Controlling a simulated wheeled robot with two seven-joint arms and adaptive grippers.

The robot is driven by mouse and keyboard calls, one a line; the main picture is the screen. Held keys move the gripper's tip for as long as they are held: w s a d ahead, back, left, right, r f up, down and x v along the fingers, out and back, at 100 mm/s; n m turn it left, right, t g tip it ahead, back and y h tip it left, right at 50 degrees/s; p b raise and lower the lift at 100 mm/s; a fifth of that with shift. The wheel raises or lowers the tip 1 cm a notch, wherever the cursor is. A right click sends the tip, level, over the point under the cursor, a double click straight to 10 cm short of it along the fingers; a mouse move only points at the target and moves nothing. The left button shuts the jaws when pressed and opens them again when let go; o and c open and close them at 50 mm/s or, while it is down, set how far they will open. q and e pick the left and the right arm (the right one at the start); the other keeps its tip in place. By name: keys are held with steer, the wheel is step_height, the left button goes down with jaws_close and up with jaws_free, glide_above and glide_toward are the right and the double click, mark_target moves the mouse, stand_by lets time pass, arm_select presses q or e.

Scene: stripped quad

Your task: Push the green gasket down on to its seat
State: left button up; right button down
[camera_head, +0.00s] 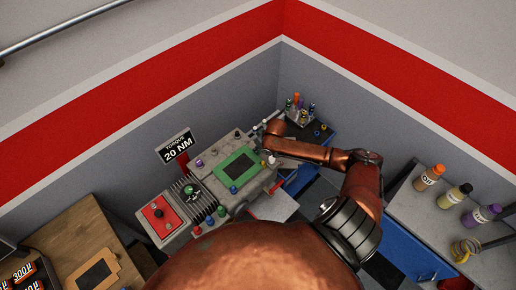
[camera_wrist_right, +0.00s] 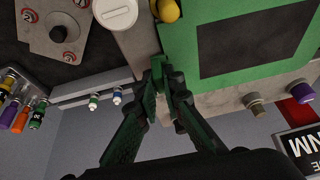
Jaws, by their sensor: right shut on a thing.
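The green gasket (camera_head: 222,175), a flat frame around a dark rectangular opening, lies over the top of the grey machine block (camera_head: 203,153) in the head view. In the right wrist view the gasket (camera_wrist_right: 180,45) fills the upper right, with one corner at my fingertips. My right gripper (camera_wrist_right: 161,78) is shut on the gasket's edge at that corner. In the head view my right gripper (camera_head: 262,133) is at the block's far right side, small and partly hidden by its arm. I cannot tell whether the gasket touches its seat all round. My left gripper is not in view.
Coloured knobs stand around the gasket, including a yellow one (camera_wrist_right: 167,10) and a white cap (camera_wrist_right: 115,12) close to my fingers. A red panel (camera_head: 160,214) is at the block's left. A bench with bottles (camera_head: 455,194) stands at the right. Grey walls enclose the corner behind.

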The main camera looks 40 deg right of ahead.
steer(key=shift+f, duration=0.25)
steer(key=c, duration=2)
jaws_free()
steer(key=v, duration=1.2)
steer(key=shift+w, duration=0.1)
